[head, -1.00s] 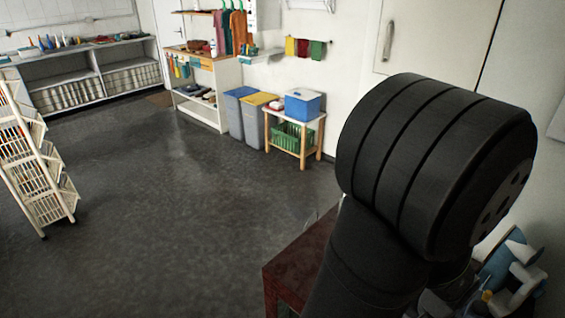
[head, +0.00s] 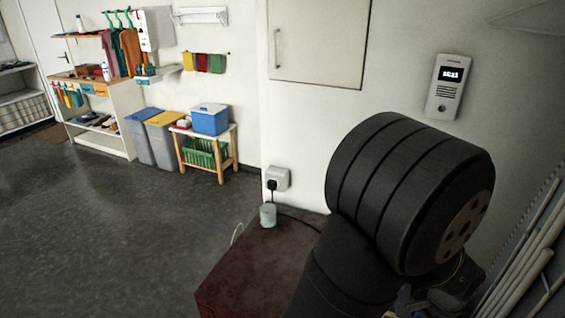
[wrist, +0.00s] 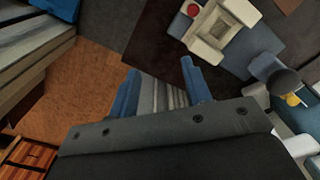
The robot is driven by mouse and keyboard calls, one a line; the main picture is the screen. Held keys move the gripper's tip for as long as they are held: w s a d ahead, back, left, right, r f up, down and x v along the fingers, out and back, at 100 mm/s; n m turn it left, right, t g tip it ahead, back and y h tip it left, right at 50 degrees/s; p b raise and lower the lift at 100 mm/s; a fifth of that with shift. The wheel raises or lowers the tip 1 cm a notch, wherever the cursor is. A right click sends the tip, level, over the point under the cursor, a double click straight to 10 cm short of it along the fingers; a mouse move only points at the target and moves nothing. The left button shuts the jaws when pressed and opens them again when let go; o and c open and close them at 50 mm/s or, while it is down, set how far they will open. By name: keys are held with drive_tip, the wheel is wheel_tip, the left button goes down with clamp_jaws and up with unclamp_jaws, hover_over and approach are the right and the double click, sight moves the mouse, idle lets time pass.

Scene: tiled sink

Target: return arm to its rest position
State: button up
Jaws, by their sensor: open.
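My gripper (wrist: 158,82) shows in the wrist view as two blue fingers set apart. It is open. Pale grey strips (wrist: 160,96) show in the gap between the fingers, and they look like background beyond them, not held. In the head view, my thick black arm link fills the lower right. The gripper cannot be made out clearly there, as it is hidden behind or below the arm.
A dark red table (head: 250,265) is at lower centre, with a small pale device (head: 268,215) near a wall socket (head: 278,178). An intercom (head: 447,86) hangs on the wall. White pipes (head: 520,262) are at right. Open floor (head: 110,225) lies left.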

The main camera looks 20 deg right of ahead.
drive_tip(key=shift+w+d+f, duration=0.1)
drive_tip(key=shift+w+f, duration=0.2)
drive_tip(key=shift+w, duration=0.25)
drive_tip(key=shift+w+d+f, duration=0.1)
drive_tip(key=shift+w+f, duration=0.2)
drive_tip(key=shift+w, duration=0.25)
drive_tip(key=o, duration=1.2)
drive_tip(key=shift+a, duration=0.1)
drive_tip(key=w+a+r+n, duration=0.4)
drive_tip(key=w+r+n, duration=0.1)
drive_tip(key=w, duration=0.3)
drive_tip(key=w+a+r+n, duration=0.4)
drive_tip(key=w, duration=0.5)
wheel_tip(320, 180, down, 10)
drive_tip(key=shift+a+r, duration=0.15)
drive_tip(key=shift+a, duration=0.05)
drive_tip(key=shift+s, duration=0.1)
wheel_tip(320, 180, up, 10)
